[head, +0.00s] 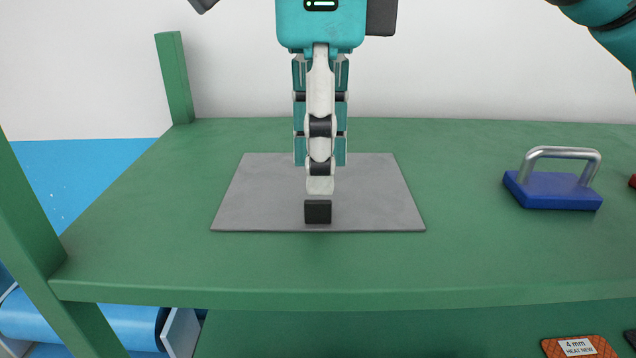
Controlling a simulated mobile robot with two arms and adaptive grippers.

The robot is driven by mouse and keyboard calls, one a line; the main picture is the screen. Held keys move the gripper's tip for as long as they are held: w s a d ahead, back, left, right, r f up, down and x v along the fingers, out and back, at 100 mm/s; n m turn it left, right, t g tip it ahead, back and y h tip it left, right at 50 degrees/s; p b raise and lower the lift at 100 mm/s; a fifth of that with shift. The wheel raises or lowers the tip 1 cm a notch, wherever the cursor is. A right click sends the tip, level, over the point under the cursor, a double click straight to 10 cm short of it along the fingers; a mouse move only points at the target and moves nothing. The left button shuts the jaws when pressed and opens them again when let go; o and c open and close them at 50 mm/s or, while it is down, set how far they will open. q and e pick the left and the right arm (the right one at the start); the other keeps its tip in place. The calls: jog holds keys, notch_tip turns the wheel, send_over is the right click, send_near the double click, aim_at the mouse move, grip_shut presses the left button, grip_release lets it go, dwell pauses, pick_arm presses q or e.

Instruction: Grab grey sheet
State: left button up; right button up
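The grey sheet (380,195) lies flat on the green upper shelf, near the middle of the head view. My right gripper (320,180) points down over the sheet from above. One pale finger with dark joints is nearest the camera, and teal parts show behind it. The near finger hides the space between the fingers, so I cannot tell how far they are apart or if they touch the sheet. A small black block (317,212) shows just below the near fingertip, at the sheet's front part. My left gripper is not clearly in view.
A blue block with a silver handle (553,187) stands on the green shelf (480,250) at the right. Green posts (175,78) rise at the left. On the lower shelf lies an orange piece labelled 4 mm (578,347).

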aim_at(318, 200)
jog(key=f, duration=0.1)
jog(key=f+p, duration=0.1)
jog(key=f, duration=0.1)
jog(key=shift+s+a+f+p, duration=0.1)
jog(key=shift+s+f+p, duration=0.05)
jog(key=shift+s+p, duration=0.15)
jog(key=shift+w+f, duration=0.15)
jog(key=shift+f, duration=0.3)
grip_shut()
